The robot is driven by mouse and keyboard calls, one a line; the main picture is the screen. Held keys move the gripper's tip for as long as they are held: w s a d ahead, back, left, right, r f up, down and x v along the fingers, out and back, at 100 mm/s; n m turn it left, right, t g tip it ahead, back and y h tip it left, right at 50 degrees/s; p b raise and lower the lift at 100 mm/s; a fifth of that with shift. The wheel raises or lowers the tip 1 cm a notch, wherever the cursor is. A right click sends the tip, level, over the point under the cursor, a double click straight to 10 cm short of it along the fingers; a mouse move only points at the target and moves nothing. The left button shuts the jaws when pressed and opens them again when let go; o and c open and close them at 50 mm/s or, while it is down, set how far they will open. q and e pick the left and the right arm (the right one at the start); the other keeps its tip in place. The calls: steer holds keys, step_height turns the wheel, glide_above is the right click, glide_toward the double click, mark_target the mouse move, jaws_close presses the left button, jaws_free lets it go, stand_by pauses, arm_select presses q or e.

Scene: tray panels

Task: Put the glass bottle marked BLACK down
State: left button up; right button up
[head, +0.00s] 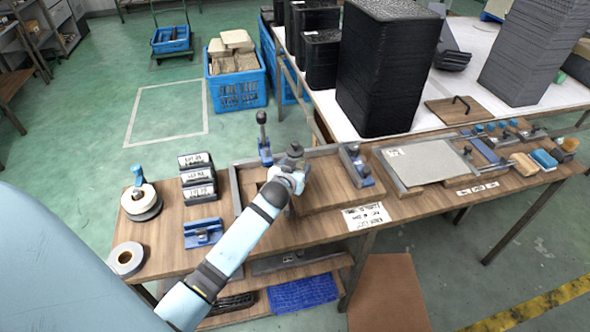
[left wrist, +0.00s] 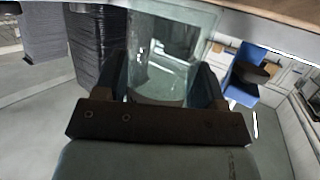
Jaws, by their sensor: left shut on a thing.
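My left gripper (head: 291,172) is over the wooden tray panel (head: 335,190) on the workbench. In the left wrist view the gripper (left wrist: 163,88) is shut on a clear glass bottle (left wrist: 165,55), with one dark finger on each side of it. No BLACK marking is readable on the bottle. In the head view my gripper and wrist hide most of what is held, and I cannot tell whether its base touches the panel. My right gripper is not in view.
Tape rolls (head: 127,258), labelled boxes (head: 197,176) and a blue clamp (head: 203,233) stand on the left. A blue-handled tool (head: 264,140) stands behind the gripper, and a blue fixture (head: 355,165) stands right. A grey plate (head: 425,164) lies farther right. Tall black stacks (head: 385,70) rise behind.

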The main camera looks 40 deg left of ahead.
arm_select(q)
steer(key=shift+f, duration=0.25)
steer(key=o, duration=1)
steer(key=shift+o, duration=0.2)
